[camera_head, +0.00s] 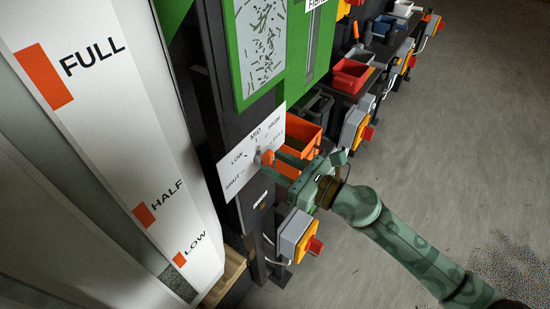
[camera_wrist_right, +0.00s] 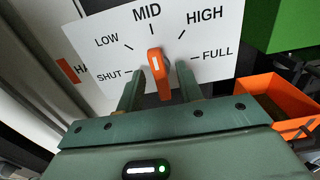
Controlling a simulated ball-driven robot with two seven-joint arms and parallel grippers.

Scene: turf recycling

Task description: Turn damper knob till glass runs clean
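The orange damper knob (camera_head: 267,158) sits on a white dial plate (camera_head: 237,168) marked SHUT, LOW, MID, HIGH and FULL. In the right wrist view the knob (camera_wrist_right: 157,72) stands nearly upright, its white mark towards MID. My right gripper (camera_head: 281,167) is open in front of the dial. In the wrist view its two fingers (camera_wrist_right: 160,82) stand either side of the knob's lower part, with gaps showing. Whether the tips reach the knob's depth is unclear. The glass window (camera_head: 262,42) in the green panel shows many scattered green bits. My left gripper is out of view.
An orange bin (camera_head: 302,132) is close beside my right gripper. A grey-and-yellow box with a red button (camera_head: 297,238) is below it. A white panel with FULL, HALF and LOW marks (camera_head: 110,120) stands left. Floor at right is open.

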